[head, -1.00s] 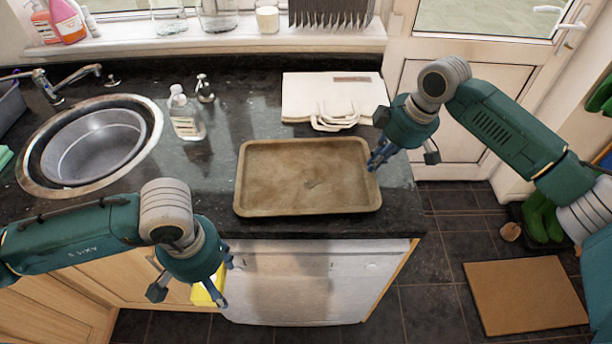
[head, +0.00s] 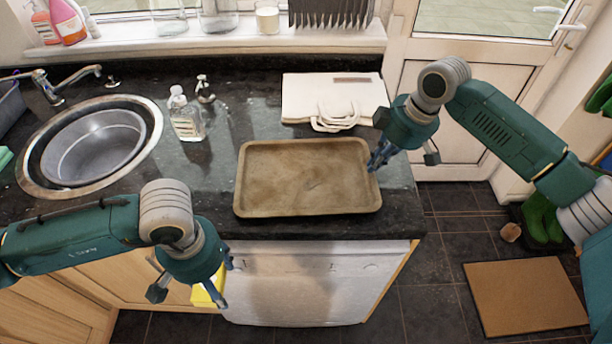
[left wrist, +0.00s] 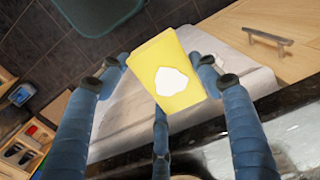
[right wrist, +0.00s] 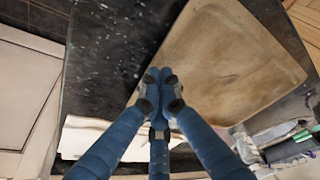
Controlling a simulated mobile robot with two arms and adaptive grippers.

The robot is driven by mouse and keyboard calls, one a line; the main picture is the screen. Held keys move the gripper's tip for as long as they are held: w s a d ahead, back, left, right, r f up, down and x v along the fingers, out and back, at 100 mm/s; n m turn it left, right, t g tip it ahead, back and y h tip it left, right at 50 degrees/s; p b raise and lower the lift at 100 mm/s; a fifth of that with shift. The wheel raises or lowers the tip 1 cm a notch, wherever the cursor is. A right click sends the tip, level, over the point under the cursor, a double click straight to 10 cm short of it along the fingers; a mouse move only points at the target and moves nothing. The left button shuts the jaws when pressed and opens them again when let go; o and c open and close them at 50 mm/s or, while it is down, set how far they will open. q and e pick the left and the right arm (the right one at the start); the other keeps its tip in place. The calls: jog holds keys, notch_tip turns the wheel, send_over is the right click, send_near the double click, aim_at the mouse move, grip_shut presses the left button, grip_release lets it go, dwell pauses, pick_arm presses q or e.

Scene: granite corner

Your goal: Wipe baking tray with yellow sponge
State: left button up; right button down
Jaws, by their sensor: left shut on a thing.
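The baking tray (head: 305,178) lies flat on the dark granite counter near its front edge; its brown surface shows some marks. My left gripper (head: 217,283) is shut on the yellow sponge (head: 203,297), in front of the counter and to the left of the tray. In the left wrist view the sponge (left wrist: 180,92) sits between the fingers and has a white patch on its face. My right gripper (head: 376,163) is at the tray's right edge. In the right wrist view its fingertips (right wrist: 160,88) are together beside the tray (right wrist: 225,60); I cannot tell whether they touch it.
A sink (head: 92,145) is at the left, with a clear bottle (head: 186,120) and a small dispenser (head: 204,90) between it and the tray. A folded white cloth bag (head: 315,97) lies behind the tray. A white appliance front (head: 310,285) is below the counter.

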pick_arm(q)
jog(key=shift+f, duration=0.15)
pick_arm(e)
jog(key=shift+f, duration=0.55)
jog(key=shift+r, duration=0.1)
pick_arm(q)
notch_tip(320, 180, up, 8)
jog(key=p, duration=0.7)
jog(key=shift+f, duration=0.15)
pick_arm(e)
notch_tip(320, 180, up, 6)
jog(key=shift+f, duration=0.1)
jog(key=shift+r, duration=0.25)
jog(key=v, duration=1.1)
jog(key=shift+r, duration=0.25)
pick_arm(q)
jog(key=shift+f, duration=0.1)
pick_arm(e)
jog(key=shift+s+d, duration=0.1)
jog(key=shift+d, duration=0.05)
